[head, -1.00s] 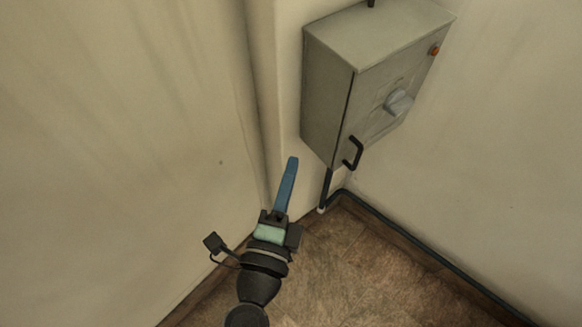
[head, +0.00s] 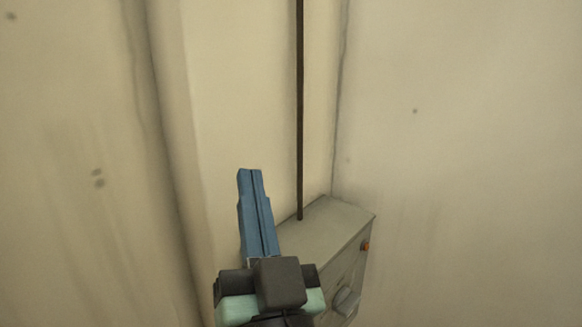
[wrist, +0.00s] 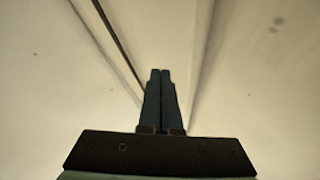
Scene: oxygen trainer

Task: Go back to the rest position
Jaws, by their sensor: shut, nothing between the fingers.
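My gripper (head: 250,172) is in the lower middle of the head view, its blue fingers pointing up and together with only a thin line between them. It is empty. In the wrist view the fingers (wrist: 160,72) also lie side by side, with only wall behind them. In the head view the gripper is in front of and to the left of a grey metal box (head: 318,226), covering part of it. No contact between them can be seen.
The grey box has an orange button (head: 365,246) and a grey knob (head: 346,301) on its front. A dark vertical conduit (head: 299,110) rises from its top. Pale walls (head: 460,150) meet in a corner behind. The space above the gripper looks clear.

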